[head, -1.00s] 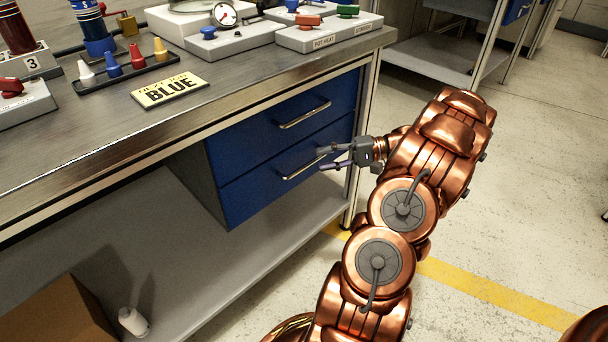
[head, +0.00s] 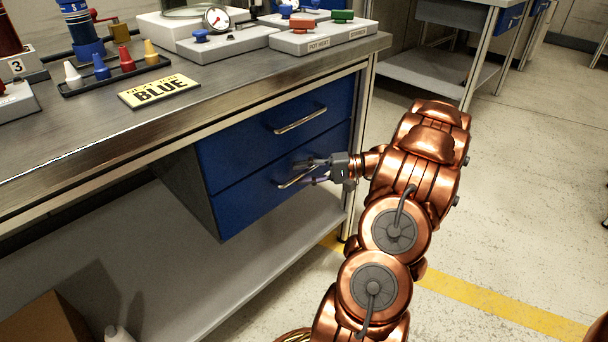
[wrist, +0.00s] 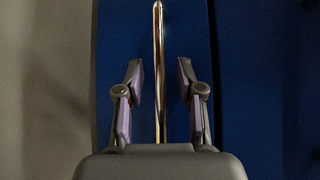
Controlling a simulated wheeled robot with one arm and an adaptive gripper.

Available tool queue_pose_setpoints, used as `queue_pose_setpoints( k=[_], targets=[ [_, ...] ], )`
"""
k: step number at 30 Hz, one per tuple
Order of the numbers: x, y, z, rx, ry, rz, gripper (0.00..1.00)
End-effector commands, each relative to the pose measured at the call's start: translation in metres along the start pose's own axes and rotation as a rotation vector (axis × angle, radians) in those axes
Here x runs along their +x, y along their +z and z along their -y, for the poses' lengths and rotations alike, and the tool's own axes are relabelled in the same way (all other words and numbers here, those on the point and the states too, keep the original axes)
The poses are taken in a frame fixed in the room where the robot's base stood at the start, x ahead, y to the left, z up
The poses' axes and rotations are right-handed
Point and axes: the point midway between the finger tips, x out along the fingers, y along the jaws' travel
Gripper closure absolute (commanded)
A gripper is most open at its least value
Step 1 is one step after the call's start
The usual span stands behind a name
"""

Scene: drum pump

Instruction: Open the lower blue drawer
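The lower blue drawer (head: 240,207) sits under the workbench and looks shut, its front in line with the drawer above. It has a silver bar handle (head: 284,184). My gripper (head: 303,171) is at this handle and covers part of it in the head view. In the wrist view, the handle (wrist: 158,25) runs up the picture between the two fingers of my gripper (wrist: 160,80). The fingers are open, with a gap on each side of the bar. The lower drawer's front also shows in the wrist view (wrist: 115,35).
The upper blue drawer (head: 235,150) with its own handle (head: 300,120) is just above. A bench leg (head: 357,150) stands right of the drawers, near my arm. A yellow BLUE sign (head: 160,91) lies on the benchtop (head: 70,130). A lower shelf (head: 190,290) runs beneath.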

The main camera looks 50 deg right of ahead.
Motion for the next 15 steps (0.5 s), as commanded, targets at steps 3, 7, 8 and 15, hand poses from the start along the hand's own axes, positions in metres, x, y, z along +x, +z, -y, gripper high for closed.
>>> queue_pose_setpoints(
  k=[3,7,8,15],
  targets=[
    [0.0007,0.0001,0.0002,0.000,0.000,0.000,0.63],
    [0.0004,0.0000,0.0003,0.000,0.001,0.000,0.64],
    [0.0004,0.0000,0.0003,-0.001,0.001,0.000,0.67],
    [0.0002,-0.0001,0.0003,-0.001,0.001,0.000,0.92]
  ],
)
